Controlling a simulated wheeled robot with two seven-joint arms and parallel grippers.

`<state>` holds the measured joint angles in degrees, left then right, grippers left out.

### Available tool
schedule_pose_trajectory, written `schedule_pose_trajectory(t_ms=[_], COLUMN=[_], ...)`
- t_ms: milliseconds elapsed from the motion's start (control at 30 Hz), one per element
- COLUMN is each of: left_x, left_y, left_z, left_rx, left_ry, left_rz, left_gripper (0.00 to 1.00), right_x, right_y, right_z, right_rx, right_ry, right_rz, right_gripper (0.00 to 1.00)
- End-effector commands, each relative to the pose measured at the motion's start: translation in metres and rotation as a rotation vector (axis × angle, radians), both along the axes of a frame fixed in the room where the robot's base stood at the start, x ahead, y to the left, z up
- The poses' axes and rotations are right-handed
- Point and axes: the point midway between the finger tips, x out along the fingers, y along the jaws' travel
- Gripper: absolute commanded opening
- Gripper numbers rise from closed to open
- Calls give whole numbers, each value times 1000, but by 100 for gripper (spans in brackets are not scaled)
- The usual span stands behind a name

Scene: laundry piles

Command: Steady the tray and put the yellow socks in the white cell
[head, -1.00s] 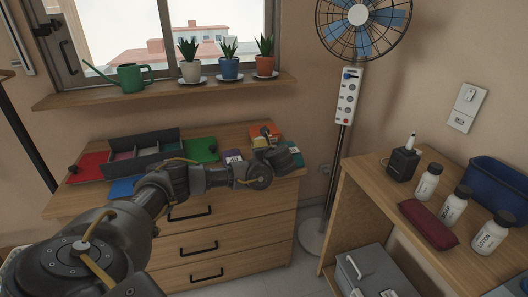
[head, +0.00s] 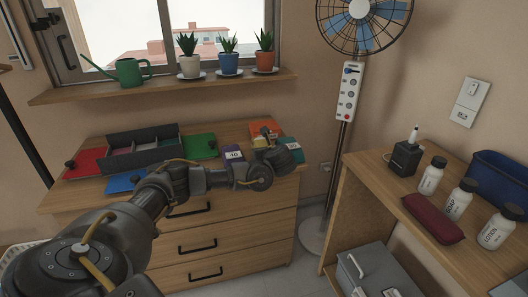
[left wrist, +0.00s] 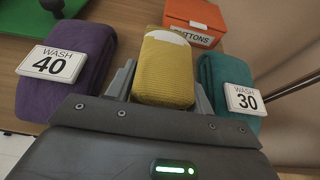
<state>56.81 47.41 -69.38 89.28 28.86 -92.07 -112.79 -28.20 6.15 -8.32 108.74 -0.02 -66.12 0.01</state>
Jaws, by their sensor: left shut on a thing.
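The yellow socks (left wrist: 164,70) are a ribbed roll with a pale end, between the fingers of my left gripper (left wrist: 165,88), which is shut on them. The dark tray (head: 119,137) stands at the left of the dresser, with a raised back and several coloured cells. Its cell floors are partly hidden by the walls. My left gripper is apart from it. My right gripper is in neither view.
A purple folded cloth labelled 40 (left wrist: 66,62) and a teal one labelled 30 (left wrist: 228,84) flank the socks. An orange buttons box (left wrist: 193,22) lies behind. Red (head: 86,162), green (head: 201,146) and blue (head: 122,183) panels surround the tray. The window sill (head: 160,91) overhangs behind.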

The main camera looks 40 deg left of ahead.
Motion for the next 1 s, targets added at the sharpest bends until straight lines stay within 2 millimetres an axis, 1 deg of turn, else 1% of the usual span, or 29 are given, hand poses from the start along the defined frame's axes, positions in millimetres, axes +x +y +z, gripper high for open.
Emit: schedule_pose_trajectory(t_ms=[67, 100, 267, 533, 667, 767, 1000], left_x=[0, 0, 0, 0, -4, -14, -39], left_y=[0, 0, 0, -1, -8, -21, -58], left_z=[0, 0, 0, 1, 6, 13, 30], left_rx=[0, 0, 0, 0, -1, 1, -1], left_ry=[0, 0, 0, 0, -2, -2, 0], left_rz=[0, 0, 0, 0, -2, -4, -5], left_gripper=[26, 57, 78, 78, 78, 78, 78], right_x=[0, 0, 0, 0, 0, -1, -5], right_y=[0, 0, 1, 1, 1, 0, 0], right_z=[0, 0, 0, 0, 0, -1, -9], right_rx=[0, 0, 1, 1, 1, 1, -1], right_ry=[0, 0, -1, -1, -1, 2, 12], right_rz=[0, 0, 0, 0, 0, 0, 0], right_gripper=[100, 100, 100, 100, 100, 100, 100])
